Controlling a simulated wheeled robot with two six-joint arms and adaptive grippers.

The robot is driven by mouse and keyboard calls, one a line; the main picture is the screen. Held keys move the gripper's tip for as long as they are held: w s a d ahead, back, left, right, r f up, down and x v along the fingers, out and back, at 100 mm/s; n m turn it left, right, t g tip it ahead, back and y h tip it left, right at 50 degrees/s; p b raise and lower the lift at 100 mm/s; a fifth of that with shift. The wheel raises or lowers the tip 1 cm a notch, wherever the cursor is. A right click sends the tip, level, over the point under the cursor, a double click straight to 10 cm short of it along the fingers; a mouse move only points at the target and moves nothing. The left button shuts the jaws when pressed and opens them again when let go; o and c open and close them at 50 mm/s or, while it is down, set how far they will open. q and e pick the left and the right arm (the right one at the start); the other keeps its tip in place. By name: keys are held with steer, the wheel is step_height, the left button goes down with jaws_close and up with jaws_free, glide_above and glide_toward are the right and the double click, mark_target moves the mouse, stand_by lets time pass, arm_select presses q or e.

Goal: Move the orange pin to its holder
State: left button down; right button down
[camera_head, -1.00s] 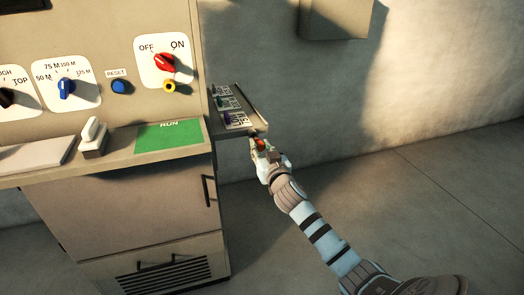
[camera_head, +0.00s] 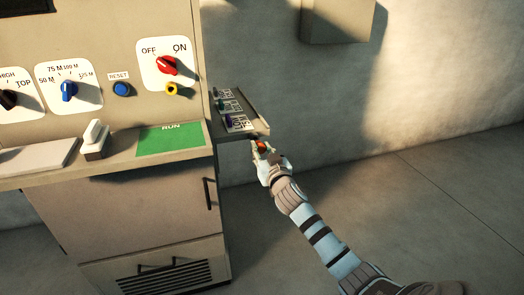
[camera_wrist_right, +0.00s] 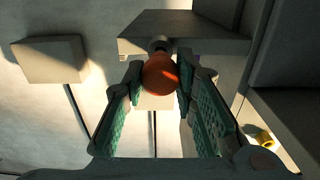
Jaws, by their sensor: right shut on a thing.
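The orange pin (camera_wrist_right: 160,73) shows in the right wrist view as a round orange head between the two green-padded fingers, with a grey tip beyond it. My right gripper (camera_wrist_right: 161,76) is shut on it. In the head view the gripper (camera_head: 264,150) is at the front edge of a small side shelf (camera_head: 257,128), with a bit of the orange pin (camera_head: 261,147) showing. I cannot tell if the pin touches the shelf. The shelf carries several coloured pins on labelled plates. My left gripper is not in view.
The machine cabinet (camera_head: 135,205) stands left of the shelf. Its panel has a red OFF/ON knob (camera_head: 167,66), a blue dial (camera_head: 68,90) and a reset button (camera_head: 122,89). A white switch (camera_head: 95,137) and green RUN plate (camera_head: 170,140) are on its ledge. The floor at right is clear.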

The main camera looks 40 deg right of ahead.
steer(key=shift+w+d, duration=0.25)
steer(key=shift+w, duration=0.45)
stand_by(0.7)
steer(key=shift+w+d+b, duration=0.2)
steer(key=shift+w+b, duration=0.15)
steer(key=shift+w, duration=0.1)
steer(key=c, duration=1.2)
jaws_free()
steer(key=v, duration=1.2)
steer(key=shift+w, duration=0.1)
